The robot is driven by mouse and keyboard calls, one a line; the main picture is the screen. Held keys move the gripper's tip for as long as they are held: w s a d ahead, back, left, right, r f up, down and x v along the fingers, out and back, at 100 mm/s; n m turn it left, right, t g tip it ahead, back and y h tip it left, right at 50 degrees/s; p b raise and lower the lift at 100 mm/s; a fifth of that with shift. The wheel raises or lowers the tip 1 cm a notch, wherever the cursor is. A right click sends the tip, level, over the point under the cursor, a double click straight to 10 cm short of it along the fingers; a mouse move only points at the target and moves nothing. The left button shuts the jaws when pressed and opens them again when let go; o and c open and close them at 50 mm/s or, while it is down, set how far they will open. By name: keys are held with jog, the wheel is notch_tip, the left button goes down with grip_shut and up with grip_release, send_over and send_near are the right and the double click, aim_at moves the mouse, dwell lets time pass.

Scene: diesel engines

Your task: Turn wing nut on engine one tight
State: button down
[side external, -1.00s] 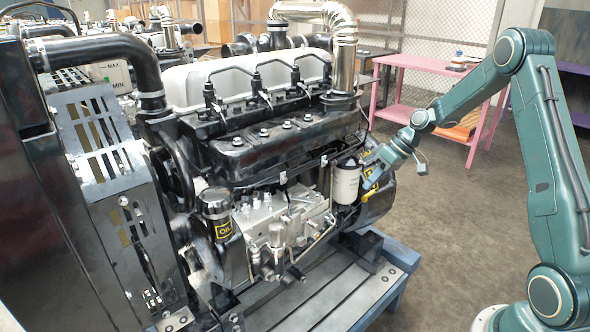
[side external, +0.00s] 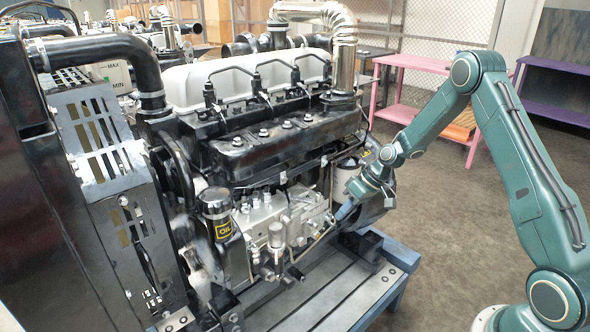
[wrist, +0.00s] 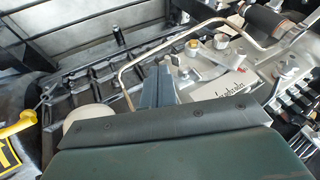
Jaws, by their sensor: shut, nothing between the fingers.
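The engine (side external: 270,150) stands on a blue metal stand, and its near side with the injection pump (side external: 290,218) faces my arm. My gripper (side external: 342,213) is at the right end of that side, low in front of the white filter (side external: 340,182) and beside the pump. In the wrist view my gripper (wrist: 163,72) has its fingers together and points at the metal pump housing (wrist: 225,68), inside the bend of a thin metal pipe (wrist: 125,72). I see nothing held. I cannot pick out the wing nut for certain; fittings near the fingertips are too small to tell.
The thin pipe loops close around the fingers. The white filter (wrist: 88,120) and a yellow part (wrist: 18,124) lie to the left in the wrist view. The blue stand (side external: 395,270) juts out below. A pink table (side external: 420,65) stands behind; the floor between is clear.

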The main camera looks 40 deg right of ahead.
jog(key=shift+a+f, duration=0.1)
jog(key=shift+a, duration=0.6)
jog(key=shift+f+y, duration=0.15)
jog(key=shift+y, duration=0.15)
jog(key=shift+a+f+y, duration=0.2)
jog(key=shift+a+y, duration=0.1)
jog(key=shift+y, duration=0.2)
jog(key=y, duration=0.2)
jog(key=shift+f+m+y, duration=0.3)
jog(key=shift+m+y, duration=0.1)
jog(key=shift+f, duration=0.25)
jog(key=shift+r, duration=0.2)
